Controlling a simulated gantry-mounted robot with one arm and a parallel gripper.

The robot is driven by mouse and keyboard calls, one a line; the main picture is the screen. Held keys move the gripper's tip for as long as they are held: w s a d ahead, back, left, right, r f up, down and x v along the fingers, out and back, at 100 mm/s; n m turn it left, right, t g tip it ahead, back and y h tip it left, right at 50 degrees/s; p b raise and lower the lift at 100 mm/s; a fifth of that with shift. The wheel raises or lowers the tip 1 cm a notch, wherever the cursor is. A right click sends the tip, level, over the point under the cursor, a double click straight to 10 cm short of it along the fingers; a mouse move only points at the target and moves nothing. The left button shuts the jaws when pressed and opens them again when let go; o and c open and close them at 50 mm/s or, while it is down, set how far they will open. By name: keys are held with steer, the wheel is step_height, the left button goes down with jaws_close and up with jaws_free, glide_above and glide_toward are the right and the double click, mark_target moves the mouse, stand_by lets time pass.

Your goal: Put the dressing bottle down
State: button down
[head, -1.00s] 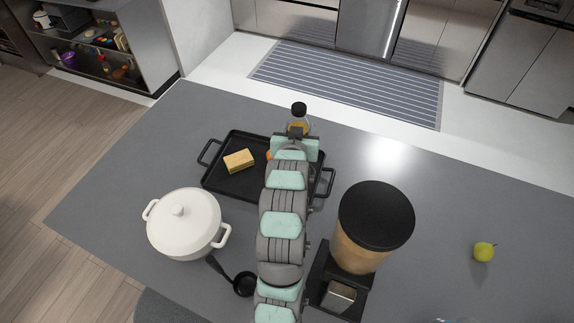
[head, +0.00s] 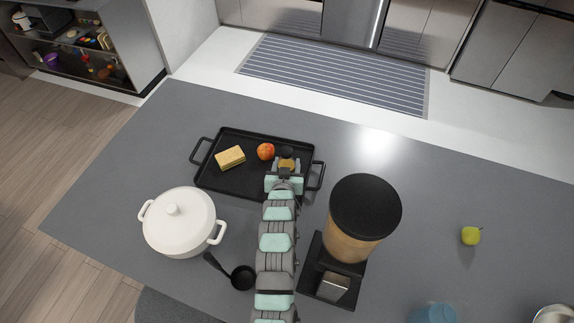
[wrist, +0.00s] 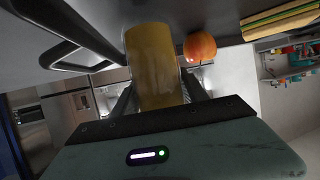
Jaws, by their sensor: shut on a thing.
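My gripper (head: 285,180) is shut on the dressing bottle (head: 287,164), a bottle with a dark cap and amber contents. In the head view the bottle is over the right end of the black tray (head: 228,188), near its right handle. In the wrist view the yellowish bottle body (wrist: 153,65) stands between the fingers (wrist: 158,92), with its far end close to the dark tray surface. I cannot tell whether it touches the tray.
A white lidded pot (head: 178,222) and a black ladle (head: 241,277) are at the front left. A dispenser with a black lid (head: 365,207) stands close right of my arm. The counter (head: 440,190) is clear around the pear.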

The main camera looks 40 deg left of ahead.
steer(key=shift+f, duration=0.45)
steer(key=shift+f, duration=0.15)
steer(key=c, duration=0.6)
jaws_free()
steer(key=b+v, duration=0.1)
steer(key=v, duration=1.1)
steer(key=shift+d, duration=0.1)
